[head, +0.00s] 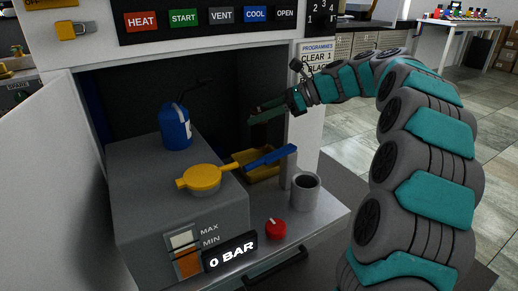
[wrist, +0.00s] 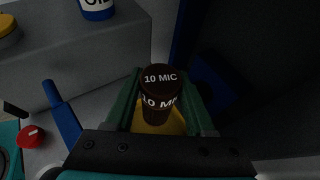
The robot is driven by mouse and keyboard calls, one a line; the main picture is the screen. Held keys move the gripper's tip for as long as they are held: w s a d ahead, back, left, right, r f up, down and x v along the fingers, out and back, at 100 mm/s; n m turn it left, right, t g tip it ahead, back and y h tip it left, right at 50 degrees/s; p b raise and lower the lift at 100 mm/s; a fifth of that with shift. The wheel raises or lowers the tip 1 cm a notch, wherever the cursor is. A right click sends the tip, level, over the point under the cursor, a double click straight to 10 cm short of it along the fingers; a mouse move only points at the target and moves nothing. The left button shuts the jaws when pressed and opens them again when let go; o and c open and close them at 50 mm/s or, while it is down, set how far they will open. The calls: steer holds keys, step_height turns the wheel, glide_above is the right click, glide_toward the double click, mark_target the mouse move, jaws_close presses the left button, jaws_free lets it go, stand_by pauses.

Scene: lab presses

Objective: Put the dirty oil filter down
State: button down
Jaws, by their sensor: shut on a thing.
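The dirty oil filter (wrist: 158,92) is a dark brown cylinder marked "10 MIC" in the wrist view. My gripper (wrist: 160,103) is shut on it, with one green jaw on each side. In the head view my gripper (head: 265,112) reaches in from the right at the mouth of the press's dark bay, and the filter is hard to make out there. A yellow tray (head: 262,174) lies below my gripper. In the wrist view the tray (wrist: 177,123) shows beneath the filter, partly hidden by the filter and jaws.
A grey block (head: 140,205) at left bears a blue oil can (head: 175,128) and a yellow cap (head: 202,178). A blue handle (head: 266,158) crosses above the tray. A grey cup (head: 305,187) and a red knob (head: 275,228) stand in front. A white post (head: 305,140) edges the bay.

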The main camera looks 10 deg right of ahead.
mark_target(261, 136)
step_height(261, 136, down, 7)
steer(key=shift+b, duration=0.65)
steer(key=shift+c, duration=1.3)
jaws_free()
steer(key=shift+d+r, duration=0.2)
steer(key=shift+d, duration=0.05)
steer(key=p+v, duration=0.2)
steer(key=v, duration=0.9)
steer(key=shift+d, duration=0.25)
steer(key=shift+r, duration=0.1)
